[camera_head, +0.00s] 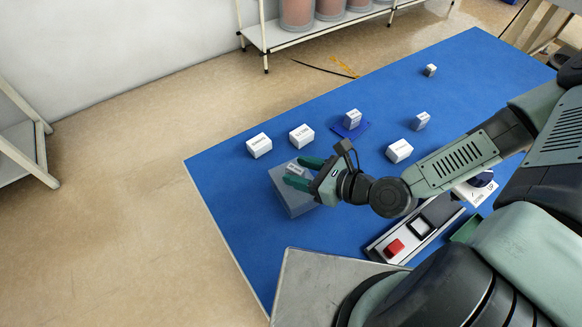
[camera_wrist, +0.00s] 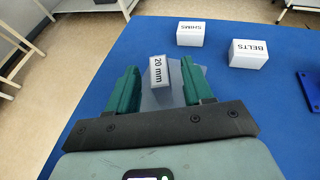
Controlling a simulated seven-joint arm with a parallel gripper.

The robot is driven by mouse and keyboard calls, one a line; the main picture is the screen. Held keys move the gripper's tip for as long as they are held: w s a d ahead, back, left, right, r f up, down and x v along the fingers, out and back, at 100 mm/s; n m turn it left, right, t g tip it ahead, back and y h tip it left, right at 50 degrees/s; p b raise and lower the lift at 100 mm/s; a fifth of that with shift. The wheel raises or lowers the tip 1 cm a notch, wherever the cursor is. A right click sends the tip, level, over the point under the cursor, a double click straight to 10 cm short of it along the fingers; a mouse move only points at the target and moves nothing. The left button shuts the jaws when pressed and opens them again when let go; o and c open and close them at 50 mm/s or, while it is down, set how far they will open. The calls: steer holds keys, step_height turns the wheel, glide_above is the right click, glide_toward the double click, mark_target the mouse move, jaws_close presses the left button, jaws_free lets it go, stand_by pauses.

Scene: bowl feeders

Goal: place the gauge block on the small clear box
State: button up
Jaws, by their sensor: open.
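The gauge block is a small white and grey block labelled "20 mm" (camera_wrist: 159,72). In the wrist view it lies between my gripper's two green fingers (camera_wrist: 159,66), with a gap visible at each side. My gripper is open. Under the block is the small clear box (camera_wrist: 150,100), a translucent grey box; it also shows in the head view (camera_head: 293,203), near the table's left edge. The block appears to rest on the box's top. In the head view my gripper (camera_head: 299,170) is over that box, and its fingers partly hide the block (camera_head: 295,169).
White boxes labelled SHIMS (camera_wrist: 190,33) and BELTS (camera_wrist: 249,53) stand just beyond. Farther right are a block on a dark blue pad (camera_head: 365,127), another white box (camera_head: 399,151) and smaller blocks. A panel with a red button (camera_head: 394,248) lies nearer my base.

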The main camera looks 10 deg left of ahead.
mark_target(301, 172)
steer(key=shift+v, duration=1.95)
